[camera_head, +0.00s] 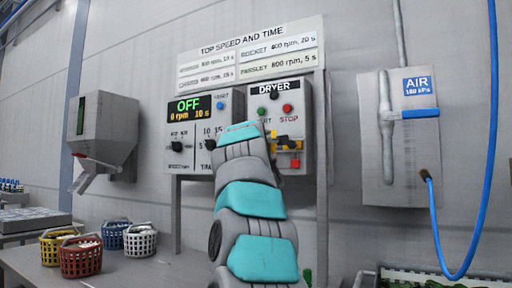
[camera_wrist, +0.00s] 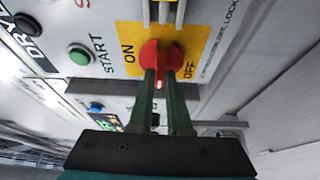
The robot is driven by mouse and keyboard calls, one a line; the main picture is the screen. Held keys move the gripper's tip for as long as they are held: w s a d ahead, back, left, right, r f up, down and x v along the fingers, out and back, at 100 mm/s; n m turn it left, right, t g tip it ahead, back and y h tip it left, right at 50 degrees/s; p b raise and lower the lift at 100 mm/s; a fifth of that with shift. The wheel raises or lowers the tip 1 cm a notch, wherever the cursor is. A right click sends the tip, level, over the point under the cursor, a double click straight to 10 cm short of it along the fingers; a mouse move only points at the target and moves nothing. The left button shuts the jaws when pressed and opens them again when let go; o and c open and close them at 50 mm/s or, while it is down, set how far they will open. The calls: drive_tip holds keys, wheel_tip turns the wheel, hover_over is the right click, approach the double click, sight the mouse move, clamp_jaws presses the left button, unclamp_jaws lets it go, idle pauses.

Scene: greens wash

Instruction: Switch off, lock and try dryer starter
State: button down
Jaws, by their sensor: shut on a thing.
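The dryer starter (camera_head: 303,121) is a grey wall box labelled DRYER, with a green START button (camera_head: 261,111) and a red STOP button (camera_head: 287,107). In the wrist view the START button (camera_wrist: 80,56) is left of a yellow plate (camera_wrist: 128,36) marked ON and OFF. A red switch handle (camera_wrist: 151,50) sits on this plate. My gripper (camera_wrist: 164,74) is shut on the handle, one green finger at each side. I cannot tell the handle's exact setting. No padlock is clearly identifiable.
A control panel reading OFF (camera_head: 189,105) is left of the starter. Left of that is a grey dispenser (camera_head: 105,130). Baskets, including a red one (camera_head: 82,262), stand on the bench below. An air panel (camera_head: 400,150) with a blue hose (camera_head: 490,120) is at right.

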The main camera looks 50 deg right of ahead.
drive_tip(key=shift+w+n, duration=0.1)
drive_tip(key=shift+n, duration=0.3)
idle(0.3)
drive_tip(key=c, duration=0.9)
unclamp_jaws()
drive_tip(key=shift+o, duration=0.2)
drive_tip(key=shift+a, duration=0.1)
drive_tip(key=b+v, duration=0.2)
drive_tip(key=v, duration=0.5)
drive_tip(key=shift+s+a, duration=0.25)
drive_tip(key=shift+s, duration=0.05)
